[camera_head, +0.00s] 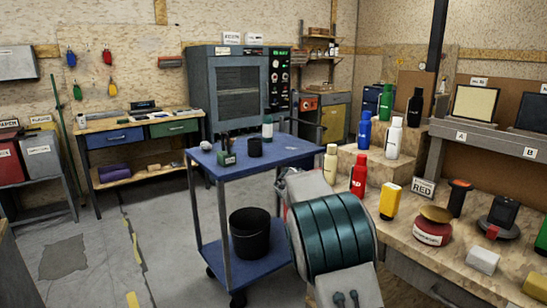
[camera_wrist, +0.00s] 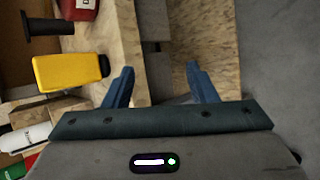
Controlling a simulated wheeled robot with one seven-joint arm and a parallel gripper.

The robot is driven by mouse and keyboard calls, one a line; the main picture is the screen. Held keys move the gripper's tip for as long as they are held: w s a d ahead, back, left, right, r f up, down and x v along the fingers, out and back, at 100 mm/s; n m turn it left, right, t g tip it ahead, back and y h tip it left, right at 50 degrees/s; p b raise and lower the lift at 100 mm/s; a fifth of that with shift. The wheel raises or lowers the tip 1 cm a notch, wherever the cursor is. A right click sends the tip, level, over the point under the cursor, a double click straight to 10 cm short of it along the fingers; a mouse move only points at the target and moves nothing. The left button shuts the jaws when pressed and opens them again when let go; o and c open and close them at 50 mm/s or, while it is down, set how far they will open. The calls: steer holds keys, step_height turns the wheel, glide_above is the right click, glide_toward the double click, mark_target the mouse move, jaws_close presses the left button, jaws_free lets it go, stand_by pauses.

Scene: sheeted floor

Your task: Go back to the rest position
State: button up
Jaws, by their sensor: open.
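My gripper (camera_wrist: 160,90) shows in the wrist view with its two blue fingers spread apart and nothing between them. Beyond the fingers are the workbench edge and the grey floor. In the head view my arm rises in front of the bench's left end, and its grey and teal links hide the gripper's fingers there. The yellow bottle (camera_head: 390,201) stands on the bench right of my arm and also shows in the wrist view (camera_wrist: 68,71), left of the fingers. The red bottle (camera_head: 358,175) stands just behind my arm.
The wooden workbench (camera_head: 415,235) holds a red tin (camera_head: 433,227), a RED sign (camera_head: 424,188) and stepped blocks with several bottles. A blue cart (camera_head: 257,168) with a black bucket (camera_head: 250,233) stands left of my arm, close to it.

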steer(key=s+a+r+m+t+y+p, duration=0.1)
steer(key=s+r+y+p, duration=0.2)
steer(key=s, duration=0.8)
steer(key=s+a+r+m+t+y+p, duration=0.1)
steer(key=s+a+r+m+y+p, duration=0.1)
steer(key=s+r+p, duration=0.5)
steer(key=s+a+r+m+y+p, duration=0.1)
steer(key=s+r+y+p, duration=0.3)
steer(key=s, duration=1.1)
steer(key=a+r+p, duration=0.1)
steer(key=r+p, duration=0.1)
steer(key=p, duration=0.1)
steer(key=shift+s+t+y, duration=0.15)
steer(key=shift+t+y, duration=0.25)
steer(key=c, duration=0.3)
steer(key=shift+d, duration=0.15)
steer(key=shift+c, duration=0.2)
